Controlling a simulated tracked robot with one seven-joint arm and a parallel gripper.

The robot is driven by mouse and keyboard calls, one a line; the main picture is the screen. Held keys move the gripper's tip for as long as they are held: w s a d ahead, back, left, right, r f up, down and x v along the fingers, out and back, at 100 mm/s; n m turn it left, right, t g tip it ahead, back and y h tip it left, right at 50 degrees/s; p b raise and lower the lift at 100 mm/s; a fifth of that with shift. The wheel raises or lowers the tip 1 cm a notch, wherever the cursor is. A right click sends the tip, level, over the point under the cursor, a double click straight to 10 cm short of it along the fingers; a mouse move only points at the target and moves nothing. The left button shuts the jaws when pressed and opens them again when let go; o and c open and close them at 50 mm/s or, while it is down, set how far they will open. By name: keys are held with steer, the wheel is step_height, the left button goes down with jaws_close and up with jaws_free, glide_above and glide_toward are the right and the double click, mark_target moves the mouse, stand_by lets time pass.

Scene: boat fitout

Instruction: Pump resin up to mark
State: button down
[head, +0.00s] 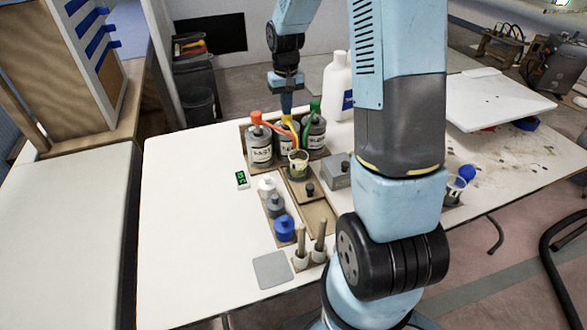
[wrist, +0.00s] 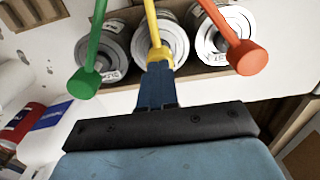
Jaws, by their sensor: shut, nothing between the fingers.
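Three grey pump bottles stand in a row in a wooden rack: one with an orange-red pump (head: 256,118), one with a yellow pump (head: 286,120) and one with a green pump (head: 315,106). In the wrist view the yellow pump (wrist: 157,52) is in the middle, between the green one (wrist: 84,82) and the red one (wrist: 246,57). My gripper (head: 286,108) is shut and empty, pointing down at the yellow pump's head. Its fingertips (wrist: 158,70) overlap the head; I cannot tell whether they touch. A small clear cup (head: 298,161) with yellowish contents stands before the bottles; its mark is unreadable.
A small green-lit display (head: 241,180) lies left of the rack. White, grey and blue-lidded containers (head: 284,228) and upright sticks (head: 320,236) stand in front. A grey box (head: 336,172) and white jug (head: 338,86) are to the right. The table's left side (head: 190,220) is clear.

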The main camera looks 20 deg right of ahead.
stand_by(0.4)
steer(key=shift+r, duration=1.85)
steer(key=shift+r, duration=0.1)
steer(key=shift+r, duration=1.4)
steer(key=s+a+r+t, duration=0.1)
steer(key=s+r+t, duration=0.2)
steer(key=s+r, duration=1.05)
steer(key=s+r+t, duration=0.2)
steer(key=s, duration=1.4)
steer(key=shift+s+a+r+t, duration=0.25)
steer(key=shift+r+t, duration=0.05)
